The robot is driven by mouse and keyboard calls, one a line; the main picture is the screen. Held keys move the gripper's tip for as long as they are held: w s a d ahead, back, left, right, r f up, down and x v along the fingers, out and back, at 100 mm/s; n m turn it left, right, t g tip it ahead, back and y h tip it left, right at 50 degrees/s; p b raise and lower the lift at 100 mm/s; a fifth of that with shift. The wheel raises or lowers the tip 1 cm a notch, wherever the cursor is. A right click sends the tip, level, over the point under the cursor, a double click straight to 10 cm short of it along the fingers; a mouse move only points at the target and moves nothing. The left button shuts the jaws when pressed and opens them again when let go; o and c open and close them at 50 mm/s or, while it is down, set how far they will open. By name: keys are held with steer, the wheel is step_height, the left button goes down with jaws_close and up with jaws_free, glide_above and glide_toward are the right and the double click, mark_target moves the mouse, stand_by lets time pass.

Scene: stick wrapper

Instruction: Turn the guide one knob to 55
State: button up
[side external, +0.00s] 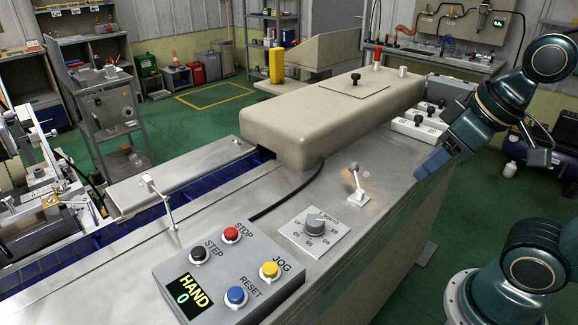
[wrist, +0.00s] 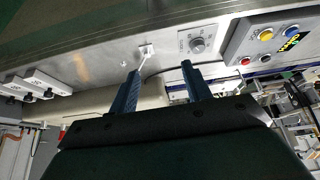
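Two white blocks with black knobs (side external: 418,122) stand at the right end of the machine top, one behind the other. Their labels are too small to read, so I cannot tell which is guide one. They also show in the wrist view at the left, as white blocks (wrist: 46,82). A grey dial (side external: 315,222) sits on a numbered square plate at the front of the machine; it also shows in the wrist view (wrist: 197,45). My gripper (side external: 424,170) is beside the machine's right edge, close to the white blocks. In the wrist view its blue fingers (wrist: 160,72) are apart and empty.
A control box (side external: 228,274) with several buttons and a display reading HAND 0 is at the front. A small white lever-like post (side external: 356,185) rises between dial and blocks. A long beige cover (side external: 335,110) lies behind.

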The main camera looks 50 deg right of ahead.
steer(key=shift+o, duration=0.2)
steer(key=w+a+r+n+g, duration=0.1)
steer(key=w+a+n+g, duration=0.1)
steer(key=w, duration=0.5)
steer(key=shift+w+a+r+n+g, duration=0.2)
steer(key=shift+w+a+n+g, duration=0.15)
steer(key=shift+a+n, duration=0.65)
steer(key=n+g, duration=0.3)
steer(key=n, duration=0.2)
glide_above(315, 220)
steer(key=shift+f, duration=1.45)
steer(key=shift+f, duration=0.1)
step_height(315, 220, down, 14)
steer(key=shift+r, duration=0.2)
steer(key=c, duration=1)
steer(key=shift+o, duration=0.2)
